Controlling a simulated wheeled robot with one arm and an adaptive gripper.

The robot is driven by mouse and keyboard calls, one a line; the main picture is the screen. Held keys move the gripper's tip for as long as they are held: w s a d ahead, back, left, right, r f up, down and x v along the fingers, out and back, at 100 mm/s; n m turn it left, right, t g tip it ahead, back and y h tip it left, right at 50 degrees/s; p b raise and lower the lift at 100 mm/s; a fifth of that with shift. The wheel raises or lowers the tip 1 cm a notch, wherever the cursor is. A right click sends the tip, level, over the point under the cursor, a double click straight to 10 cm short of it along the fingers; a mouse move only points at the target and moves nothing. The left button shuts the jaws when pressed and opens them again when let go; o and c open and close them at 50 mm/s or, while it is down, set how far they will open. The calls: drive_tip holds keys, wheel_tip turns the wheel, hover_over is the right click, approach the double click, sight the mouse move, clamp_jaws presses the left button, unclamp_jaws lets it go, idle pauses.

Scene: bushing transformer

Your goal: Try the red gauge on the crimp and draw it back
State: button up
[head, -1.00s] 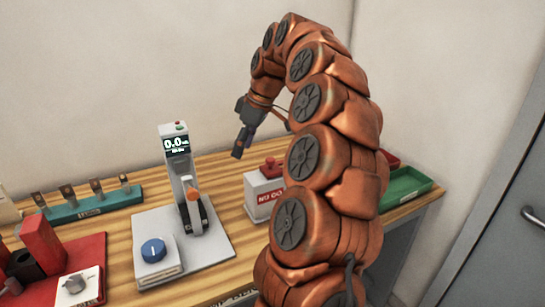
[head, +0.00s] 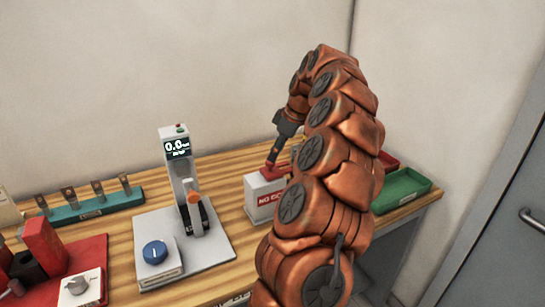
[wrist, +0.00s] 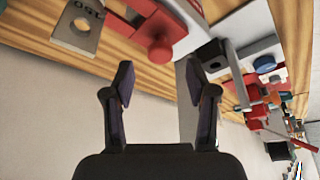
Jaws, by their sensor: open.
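The red gauge (head: 270,173) rests on top of a white box (head: 266,196) marked NO GO, right of the press. My gripper (head: 274,155) points down just above it in the head view, and overlaps it there, so I cannot tell whether they touch. In the wrist view my gripper (wrist: 165,85) is open, with nothing between its fingers. The red gauge (wrist: 160,50) with its round knob shows just beyond the fingertips. The grey press (head: 180,175) reads 0.0 on its display. I cannot make out a crimp in it.
A blue dial (head: 154,251) sits in front of the press. A teal rack (head: 95,207) holds several lugs at the back left. A red stand (head: 90,255) is at front left. A green tray (head: 402,188) lies right of my arm. Bare wood separates the press and box.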

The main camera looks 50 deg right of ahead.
sight(278, 166)
drive_tip(key=shift+p+x, duration=0.5)
drive_tip(key=shift+x, duration=1.3)
clamp_jaws()
